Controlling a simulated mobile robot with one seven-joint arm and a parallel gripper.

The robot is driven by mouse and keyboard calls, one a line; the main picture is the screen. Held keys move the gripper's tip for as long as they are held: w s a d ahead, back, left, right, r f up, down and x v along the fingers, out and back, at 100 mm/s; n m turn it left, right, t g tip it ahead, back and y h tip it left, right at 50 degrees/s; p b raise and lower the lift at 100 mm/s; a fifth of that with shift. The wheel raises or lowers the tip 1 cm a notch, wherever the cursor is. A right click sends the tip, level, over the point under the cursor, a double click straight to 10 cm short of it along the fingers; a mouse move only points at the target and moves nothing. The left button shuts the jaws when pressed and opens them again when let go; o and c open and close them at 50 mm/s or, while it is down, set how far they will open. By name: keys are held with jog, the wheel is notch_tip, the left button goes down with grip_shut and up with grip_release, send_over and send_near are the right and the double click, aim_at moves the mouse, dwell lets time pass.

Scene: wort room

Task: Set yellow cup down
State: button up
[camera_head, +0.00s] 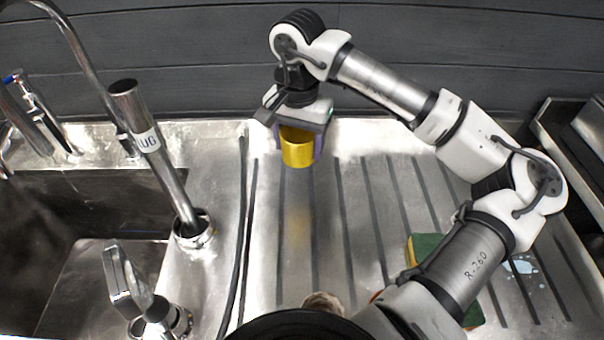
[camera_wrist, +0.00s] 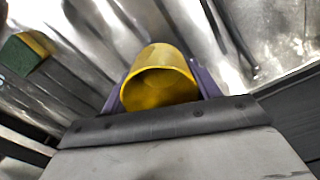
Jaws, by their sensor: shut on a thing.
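A soft yellow reflection lies on the drainboard in front of the cup. I cannot tell whether the cup's base touches the board.
A sink basin (camera_head: 90,215) with taps and an upright steel tube (camera_head: 155,155) lies to the left. A green and yellow sponge (camera_head: 425,246) lies at right, partly behind my arm, near a small wet patch (camera_head: 518,266). The middle of the drainboard is clear. A dark wall stands behind.

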jog(key=p, duration=0.2)
send_near(299, 190)
notch_tip(299, 190, down, 5)
jog(key=shift+f, duration=0.35)
jog(key=shift+f+b, duration=0.2)
jog(key=shift+b, duration=0.2)
jog(key=o, duration=1)
jog(key=shift+c, duration=0.2)
jog(key=shift+r, duration=0.1)
jog(key=shift+r+p, duration=0.2)
jog(key=shift+p, duration=0.2)
notch_tip(299, 190, up, 12)
jog(key=b, duration=0.3)
